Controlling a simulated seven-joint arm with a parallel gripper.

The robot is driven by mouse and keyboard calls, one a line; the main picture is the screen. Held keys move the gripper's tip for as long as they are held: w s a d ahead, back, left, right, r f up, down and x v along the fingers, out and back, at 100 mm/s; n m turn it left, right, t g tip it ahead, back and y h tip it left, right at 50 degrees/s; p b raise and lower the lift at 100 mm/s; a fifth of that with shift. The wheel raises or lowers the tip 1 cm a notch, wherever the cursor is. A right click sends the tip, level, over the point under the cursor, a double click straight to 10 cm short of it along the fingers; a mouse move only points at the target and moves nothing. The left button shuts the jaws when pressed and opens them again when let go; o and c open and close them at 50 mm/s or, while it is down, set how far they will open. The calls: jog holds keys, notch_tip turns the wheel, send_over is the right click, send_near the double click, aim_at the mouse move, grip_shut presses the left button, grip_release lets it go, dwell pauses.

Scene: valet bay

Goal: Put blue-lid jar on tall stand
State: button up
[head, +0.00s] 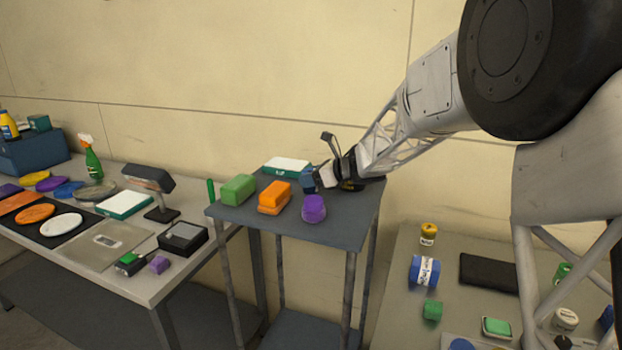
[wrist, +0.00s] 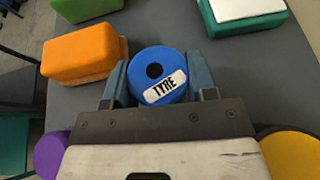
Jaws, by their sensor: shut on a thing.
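The blue-lid jar (wrist: 158,72) shows in the wrist view as a round blue top with a dark centre and a white label reading TYRE. My gripper (wrist: 160,85) is shut on it, one finger on each side. In the head view my gripper (head: 314,180) is over the back right part of the tall stand (head: 240,212), a grey table with metal legs. The jar shows there as a small blue patch (head: 307,178), mostly hidden by the gripper. I cannot tell whether the jar's base touches the stand top.
On the stand are a green block (head: 238,189), orange blocks (head: 274,197), a purple-topped thing (head: 313,208) and a white-and-green box (head: 287,165). A yellow round thing (wrist: 291,154) is close to my gripper's right. Cluttered lower tables stand on both sides.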

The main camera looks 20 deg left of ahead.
jog(key=shift+f, duration=0.3)
jog(key=o, duration=1)
jog(key=shift+c, duration=0.2)
jog(key=shift+r, duration=0.2)
jog(key=v, duration=1.2)
jog(key=shift+w, duration=0.1)
